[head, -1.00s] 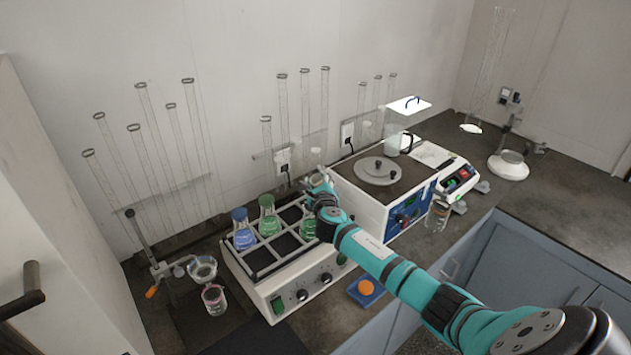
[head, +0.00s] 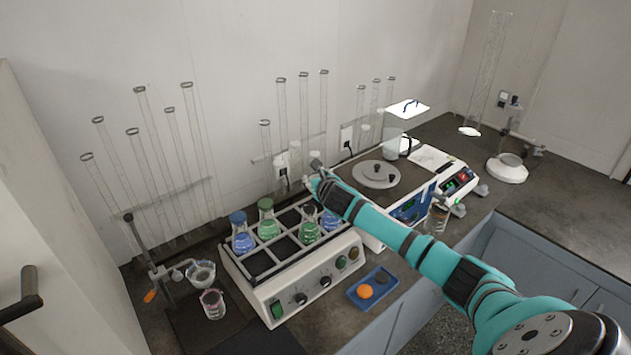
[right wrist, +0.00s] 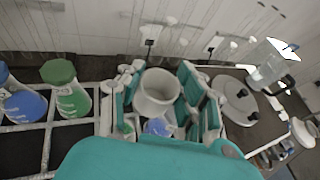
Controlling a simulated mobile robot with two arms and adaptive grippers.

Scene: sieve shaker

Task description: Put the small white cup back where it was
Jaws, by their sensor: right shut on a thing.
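In the right wrist view, a small white cup (right wrist: 158,92) stands roughly upright between the teal fingers of my right gripper (right wrist: 160,100), its open mouth facing the camera. The gripper is shut on it. In the head view my right gripper (head: 317,178) is over the back right of the flask shaker, near the wall, and the cup is hard to make out there. A blue flask shows just below the cup in the wrist view. My left gripper is not in view.
The white shaker (head: 290,300) carries blue and green flasks (head: 267,224) in a rack. To its right is a device with a round grey plate (head: 377,175). A blue tray (head: 352,292) with an orange ball lies in front. Tall glass tubes line the wall.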

